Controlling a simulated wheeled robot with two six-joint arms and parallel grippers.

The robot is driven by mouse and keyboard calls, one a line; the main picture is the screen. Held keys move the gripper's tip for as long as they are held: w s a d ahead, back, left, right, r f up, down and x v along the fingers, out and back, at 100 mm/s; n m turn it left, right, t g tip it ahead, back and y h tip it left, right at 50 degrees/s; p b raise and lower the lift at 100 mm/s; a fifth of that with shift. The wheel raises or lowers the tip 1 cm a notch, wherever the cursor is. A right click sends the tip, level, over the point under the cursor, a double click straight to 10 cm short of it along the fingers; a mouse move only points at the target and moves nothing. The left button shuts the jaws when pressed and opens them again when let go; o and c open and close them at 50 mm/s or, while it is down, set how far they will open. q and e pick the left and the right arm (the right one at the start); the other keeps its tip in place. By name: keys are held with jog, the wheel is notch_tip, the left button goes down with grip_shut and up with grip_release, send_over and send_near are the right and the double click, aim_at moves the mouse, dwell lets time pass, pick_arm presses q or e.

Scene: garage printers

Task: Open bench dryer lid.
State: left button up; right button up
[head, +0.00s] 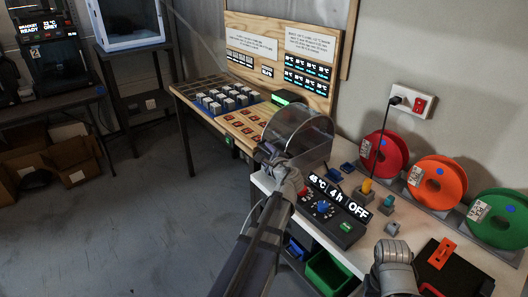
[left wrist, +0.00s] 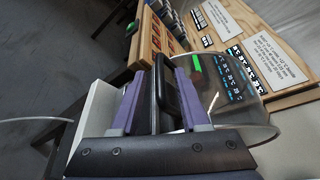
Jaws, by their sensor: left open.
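The bench dryer's clear, smoky domed lid (head: 306,132) stands on the white bench, left of the dryer's control panel (head: 335,205), which reads 45°C, 4 h and OFF. My left gripper (head: 270,157) is at the left front edge of the lid. In the left wrist view my left gripper (left wrist: 160,72) is open, with a purple finger on each side of the black lid handle (left wrist: 168,88). I cannot tell whether the fingers touch it. The clear lid (left wrist: 232,85) curves behind the right finger. My right gripper (head: 392,255) is low at the right; its fingers are unclear.
Red, orange and green spools (head: 437,182) line the wall at right. Small knobs and blocks (head: 388,204) sit before them. A wooden board (head: 245,125) with red tags and a rack of grey-white cubes (head: 222,98) lie left of the lid. A green bin (head: 328,272) is below the bench.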

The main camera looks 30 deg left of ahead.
pick_arm(q)
jog(key=x, duration=0.3)
jog(key=shift+c, duration=0.3)
grip_shut()
dwell(1.1)
